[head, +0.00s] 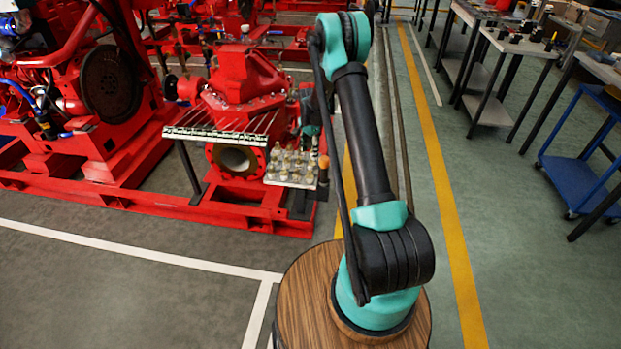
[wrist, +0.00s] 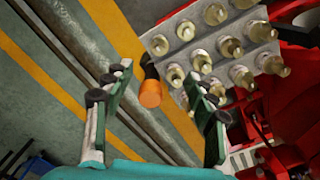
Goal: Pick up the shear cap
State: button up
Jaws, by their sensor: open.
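My gripper (wrist: 157,80) is open and empty in the wrist view, its two dark-padded fingers spread apart. An orange-ended cylinder (wrist: 151,94) with a black body shows between the fingers, beyond them; its orange end also shows in the head view (head: 323,162). A pale plate (wrist: 157,45) with rows of brass-coloured, cup-topped pieces (wrist: 230,47) lies beyond the fingertips, up and to the right. The plate also shows in the head view (head: 290,181), beside the red pump. I cannot tell which piece is the shear cap. In the head view, my arm mostly hides my gripper.
A red pump (head: 245,85) stands on a red frame (head: 150,200). A rack of thin rods (head: 215,134) lies left of the plate. Workbenches (head: 515,45) and a blue trolley (head: 575,180) stand at the right. Floor (head: 130,290) in front is clear.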

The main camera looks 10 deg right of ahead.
aim_at(309, 171)
notch_tip(309, 171, down, 13)
dwell(0.6)
jog(key=c, duration=1.2)
